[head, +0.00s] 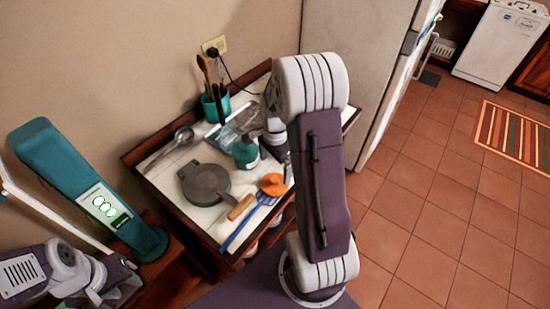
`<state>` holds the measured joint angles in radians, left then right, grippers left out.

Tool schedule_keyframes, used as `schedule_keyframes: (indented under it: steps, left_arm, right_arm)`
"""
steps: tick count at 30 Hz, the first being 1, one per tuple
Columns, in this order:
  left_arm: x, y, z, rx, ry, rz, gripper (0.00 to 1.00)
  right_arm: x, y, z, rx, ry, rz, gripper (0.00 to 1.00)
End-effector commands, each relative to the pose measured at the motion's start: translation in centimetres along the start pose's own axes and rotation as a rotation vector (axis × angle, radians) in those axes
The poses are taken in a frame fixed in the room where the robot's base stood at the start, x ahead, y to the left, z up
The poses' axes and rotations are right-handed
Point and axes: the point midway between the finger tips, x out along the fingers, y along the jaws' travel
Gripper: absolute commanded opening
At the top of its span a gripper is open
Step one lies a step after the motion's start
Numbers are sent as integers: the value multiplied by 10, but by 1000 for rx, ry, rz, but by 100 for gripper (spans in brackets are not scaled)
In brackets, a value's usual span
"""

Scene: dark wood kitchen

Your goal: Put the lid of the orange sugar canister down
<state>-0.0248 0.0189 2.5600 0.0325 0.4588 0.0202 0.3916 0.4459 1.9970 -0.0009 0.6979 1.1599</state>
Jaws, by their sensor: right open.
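A small orange round thing (273,184) is on the white worktop, at the head of a blue slotted spatula (251,221). It looks like the lid or top of the sugar canister, but I cannot tell which. No separate orange canister body is clear. My right arm stands tall in the middle of the view and hides the worktop's right part. Its wrist (275,127) shows behind the upper link, above the worktop near a teal bottle (245,153). My right gripper is open, its fingertips mostly hidden. My left arm shows at the lower left; its gripper is not visible.
The worktop (166,178) also holds a grey pan (204,184) with a wooden handle, a metal ladle (183,135) and a teal utensil pot (216,105). A teal appliance (85,185) stands at left. A fridge (355,70) stands behind.

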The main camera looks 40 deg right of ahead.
Motion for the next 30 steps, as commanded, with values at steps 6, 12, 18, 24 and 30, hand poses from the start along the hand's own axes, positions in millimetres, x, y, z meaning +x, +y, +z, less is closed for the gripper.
schedule_keyframes:
  steps: [6,12,18,24,30]
  left_arm:
    - [0,0,0,0,0,0,36]
    - [0,0,0,0,0,0,36]
    - [0,0,0,0,0,0,36]
    - [0,0,0,0,0,0,36]
    - [0,0,0,0,0,0,36]
  right_arm:
    - [-38,-1,0,0,1,-2,100]
    - [-45,0,1,-6,-1,1,100]
    - [-37,26,71,-622,12,-39,100]
    - [-23,75,132,-1367,54,-87,100]
    - [-20,87,142,-1533,68,-96,100]
